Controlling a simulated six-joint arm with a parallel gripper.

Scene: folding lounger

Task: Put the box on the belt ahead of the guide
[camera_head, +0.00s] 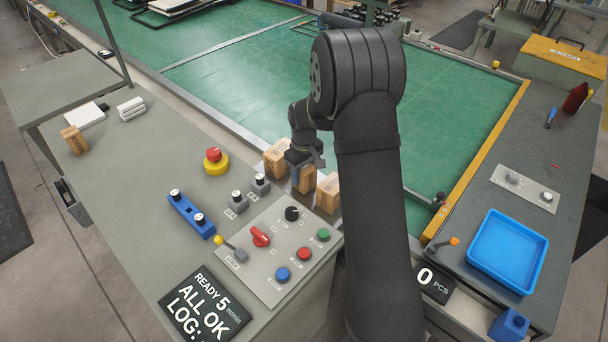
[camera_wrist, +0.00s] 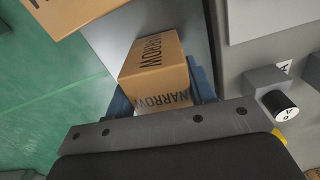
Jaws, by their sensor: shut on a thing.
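My gripper (camera_head: 303,172) points down at the near edge of the green belt (camera_head: 345,135). Its blue fingers are shut on a small tan cardboard box (camera_head: 306,181). In the wrist view my gripper (camera_wrist: 162,92) has one finger on each side of this box (camera_wrist: 158,62), which is marked NARROW on two faces. The box is over or on a grey metal strip beside the belt; I cannot tell whether it touches. Thin metal rails (camera_head: 225,42) cross and border the belt. I cannot tell which part is the guide.
Similar boxes stand close by, one at left (camera_head: 276,158) and one at right (camera_head: 328,193). A control panel (camera_head: 270,262) with knobs and a red emergency button (camera_head: 214,156) are nearby. A yellow rail (camera_head: 480,160) edges the belt's right side. Much of the belt is clear.

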